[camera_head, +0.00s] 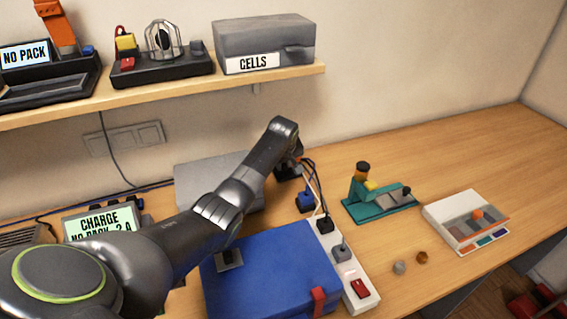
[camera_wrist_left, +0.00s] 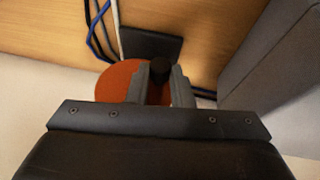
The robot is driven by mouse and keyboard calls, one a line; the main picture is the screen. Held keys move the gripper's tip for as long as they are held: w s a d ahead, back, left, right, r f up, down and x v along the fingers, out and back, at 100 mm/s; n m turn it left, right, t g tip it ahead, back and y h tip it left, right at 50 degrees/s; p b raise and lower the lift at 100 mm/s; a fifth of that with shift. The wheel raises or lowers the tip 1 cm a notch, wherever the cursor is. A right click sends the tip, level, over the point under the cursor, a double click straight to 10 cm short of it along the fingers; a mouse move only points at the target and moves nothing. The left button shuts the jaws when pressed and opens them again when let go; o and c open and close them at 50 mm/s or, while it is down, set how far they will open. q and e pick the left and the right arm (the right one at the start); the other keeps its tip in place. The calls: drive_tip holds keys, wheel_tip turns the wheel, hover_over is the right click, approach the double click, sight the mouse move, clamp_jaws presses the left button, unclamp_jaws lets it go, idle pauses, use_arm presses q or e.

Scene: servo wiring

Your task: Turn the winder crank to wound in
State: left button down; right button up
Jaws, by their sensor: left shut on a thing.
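The winder shows in the left wrist view as an orange disc (camera_wrist_left: 122,82) beside a dark square base (camera_wrist_left: 150,46). Its crank knob (camera_wrist_left: 160,68) is black and sits between the fingertips of my left gripper (camera_wrist_left: 161,78), which is shut on it. In the head view my left gripper (camera_head: 289,165) reaches down behind the blue case, next to the cables. There my forearm and wrist hide most of the winder, so the crank's angle cannot be told. My right gripper is in neither view.
A blue case (camera_head: 270,275) and a white power strip (camera_head: 346,267) stand in front of the gripper. A grey box (camera_head: 195,172) is behind my arm. A teal tool (camera_head: 382,204) and a white tray (camera_head: 440,215) lie to the right. Cables (camera_wrist_left: 98,35) run close by the winder.

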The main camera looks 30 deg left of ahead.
use_arm(q)
drive_tip(key=shift+w+d+r+g+y, duration=0.1)
drive_tip(key=shift+r+g+y, duration=0.15)
drive_tip(key=shift+g+y, duration=0.2)
drive_tip(key=shift+m+g+y+b, duration=0.35)
drive_tip(key=shift+g+y, duration=0.1)
drive_tip(key=shift+g, duration=0.2)
drive_tip(key=b, duration=0.2)
drive_tip(key=g+y+b, duration=0.1)
drive_tip(key=b, duration=0.1)
drive_tip(key=shift+w+d+r+g+y, duration=0.15)
drive_tip(key=shift+g+y, duration=0.15)
drive_tip(key=shift+r+m+g+y+b, duration=0.25)
drive_tip(key=shift+r+g+y+b, duration=0.05)
drive_tip(key=shift+b, duration=0.6)
drive_tip(key=c, duration=1.3)
unclamp_jaws()
